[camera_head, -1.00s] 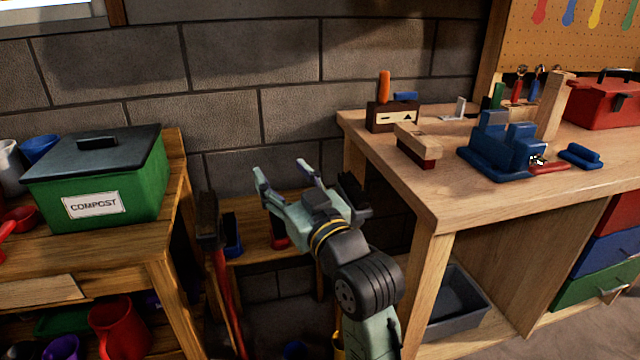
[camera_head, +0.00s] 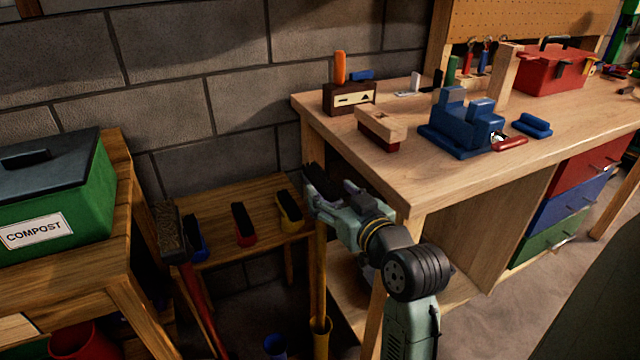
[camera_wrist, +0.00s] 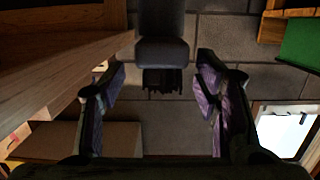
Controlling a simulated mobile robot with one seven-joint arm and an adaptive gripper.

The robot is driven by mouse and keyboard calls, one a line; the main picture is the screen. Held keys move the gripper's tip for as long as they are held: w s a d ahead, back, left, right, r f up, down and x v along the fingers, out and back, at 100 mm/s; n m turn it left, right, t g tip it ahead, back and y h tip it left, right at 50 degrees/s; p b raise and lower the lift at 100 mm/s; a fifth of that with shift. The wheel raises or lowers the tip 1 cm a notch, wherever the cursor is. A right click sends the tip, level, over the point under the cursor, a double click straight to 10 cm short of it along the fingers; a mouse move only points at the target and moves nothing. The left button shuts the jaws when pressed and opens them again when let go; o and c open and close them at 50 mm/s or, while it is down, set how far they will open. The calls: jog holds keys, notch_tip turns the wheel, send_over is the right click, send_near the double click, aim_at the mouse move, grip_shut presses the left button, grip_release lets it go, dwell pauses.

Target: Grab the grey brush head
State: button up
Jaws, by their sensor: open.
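A dark grey brush head with black bristles (camera_wrist: 162,50) shows in the wrist view, in the gap between my fingers. In the head view a dark bristled shape (camera_head: 318,178), apparently the same head, is at my fingertips above a yellow pole (camera_head: 320,270). My gripper (camera_head: 335,192) is open beside the workbench's left corner. Its two fingers show apart in the wrist view (camera_wrist: 160,85), with a gap on each side of the head. My fingers partly hide the head in the head view.
A dark brush on a red handle (camera_head: 172,235) leans at left. A low wooden table (camera_head: 268,208) carries blue, red and yellow black-topped pieces. The workbench (camera_head: 420,185) is close on the right, with a blue vise (camera_head: 465,135). A green compost bin (camera_head: 85,215) stands left.

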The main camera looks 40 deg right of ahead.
aim_at(324, 180)
jog(key=x, duration=0.1)
jog(key=p+x, duration=0.2)
jog(key=x, duration=0.1)
jog(key=shift+w+r, duration=0.15)
jog(key=shift+r, duration=0.2)
jog(key=shift+w+d+f, duration=0.15)
jog(key=shift+w+f, duration=0.1)
jog(key=shift+w, duration=0.35)
jog(key=shift+c, duration=0.4)
jog(key=c, duration=1.2)
